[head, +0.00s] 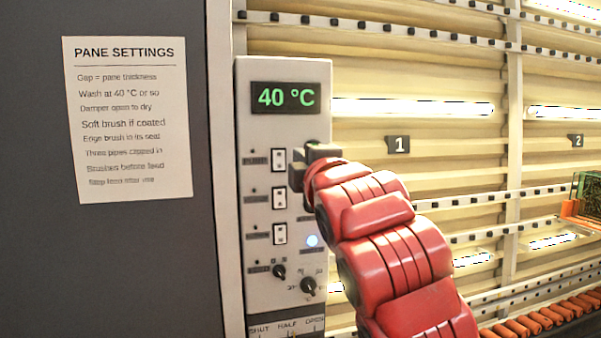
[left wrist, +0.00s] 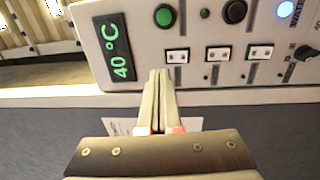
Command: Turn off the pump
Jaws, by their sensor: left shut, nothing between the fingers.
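The control panel (head: 257,120) carries three white rocker switches in a column, top (head: 279,160), middle (head: 279,197) and bottom (head: 280,234). Their labels are too small to read, so I cannot tell which is the pump's. The left wrist view shows them in a row, top (left wrist: 177,56), middle (left wrist: 218,54) and bottom (left wrist: 259,51), with a green button (left wrist: 164,17) and a black button (left wrist: 235,11). My left gripper (left wrist: 160,73) is shut and empty, its tips near the top switch; contact is unclear. In the head view it (head: 297,172) hides part of the panel. My right gripper is out of view.
A green display (head: 284,97) reads 40 °C. A blue lamp (head: 312,241) is lit above a dark knob (head: 308,285); a smaller knob (head: 279,271) is beside it. A settings sheet (head: 128,120) hangs left. Washer rails and rollers (head: 545,318) extend right.

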